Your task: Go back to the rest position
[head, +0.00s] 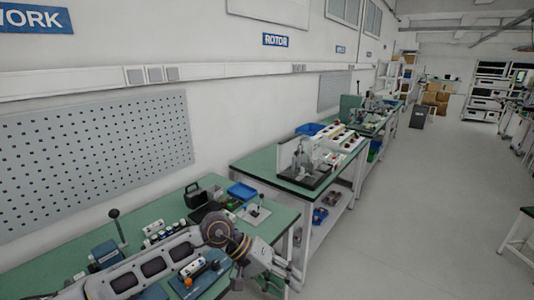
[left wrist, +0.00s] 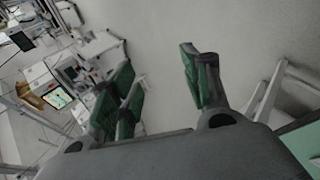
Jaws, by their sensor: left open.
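My left arm reaches in from the lower left of the head view, across the front of the near green bench (head: 272,216). My left gripper (head: 284,274) is at the arm's right end, beside the bench's right end. In the left wrist view my left gripper (left wrist: 160,85) has its green-padded fingers spread wide apart, with only grey floor between them. It holds nothing. My right gripper is not in view.
The near bench carries a blue tray (head: 242,191), a black box (head: 195,196) and a lever fixture (head: 255,211). A second green bench (head: 262,163) with a machine stands beyond. The grey floor (head: 430,200) at right is mostly clear. A stool (head: 520,235) stands at the right edge.

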